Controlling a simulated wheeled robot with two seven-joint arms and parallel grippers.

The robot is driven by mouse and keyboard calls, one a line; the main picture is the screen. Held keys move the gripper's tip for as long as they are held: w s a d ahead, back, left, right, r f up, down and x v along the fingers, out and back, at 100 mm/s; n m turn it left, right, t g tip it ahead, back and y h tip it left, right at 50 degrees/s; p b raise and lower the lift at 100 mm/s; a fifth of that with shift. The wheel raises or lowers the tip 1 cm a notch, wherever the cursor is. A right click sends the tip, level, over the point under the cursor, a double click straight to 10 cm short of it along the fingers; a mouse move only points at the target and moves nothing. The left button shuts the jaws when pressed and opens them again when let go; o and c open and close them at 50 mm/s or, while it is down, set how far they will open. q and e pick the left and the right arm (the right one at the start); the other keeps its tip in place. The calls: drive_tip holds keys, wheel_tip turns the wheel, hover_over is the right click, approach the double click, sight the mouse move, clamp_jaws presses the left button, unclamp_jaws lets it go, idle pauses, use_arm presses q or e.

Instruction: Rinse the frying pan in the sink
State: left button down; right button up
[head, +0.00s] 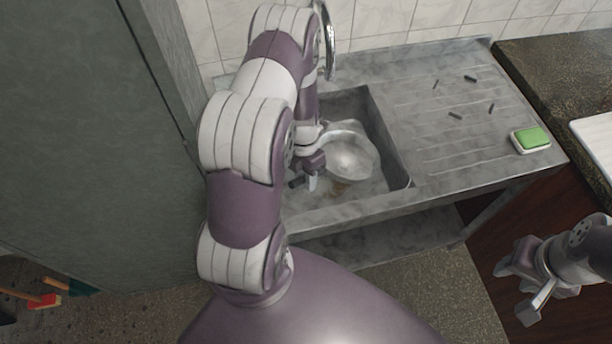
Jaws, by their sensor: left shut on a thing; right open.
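The frying pan (350,157) is a light metal pan inside the grey stone sink (372,105). Its round bowl faces up towards the camera. My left gripper (312,178) reaches down into the sink at the pan's left side and is shut on the pan, with the handle mostly hidden by the gripper and arm. The chrome tap (329,45) rises behind the sink, partly hidden by my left arm. I cannot tell whether water is running. My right gripper (518,290) is open and empty, in front of the counter at the lower right.
A green and white sponge (531,139) lies on the right end of the ribbed drainboard (430,130). Several small dark bits (470,79) lie there too. A dark counter (560,75) with a white board (598,140) adjoins on the right. A tall grey-green panel (90,130) stands left.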

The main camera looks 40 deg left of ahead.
wheel_tip(320, 180, down, 11)
drive_tip(key=b, duration=1)
drive_tip(key=shift+r, duration=0.2)
wheel_tip(320, 180, up, 22)
drive_tip(key=p, duration=2.3)
drive_tip(key=shift+r, duration=0.25)
idle(1.0)
wheel_tip(320, 180, up, 4)
drive_tip(key=p, duration=0.3)
drive_tip(key=shift+s+p, duration=0.1)
drive_tip(key=shift+p, duration=0.3)
drive_tip(key=shift+f, duration=0.1)
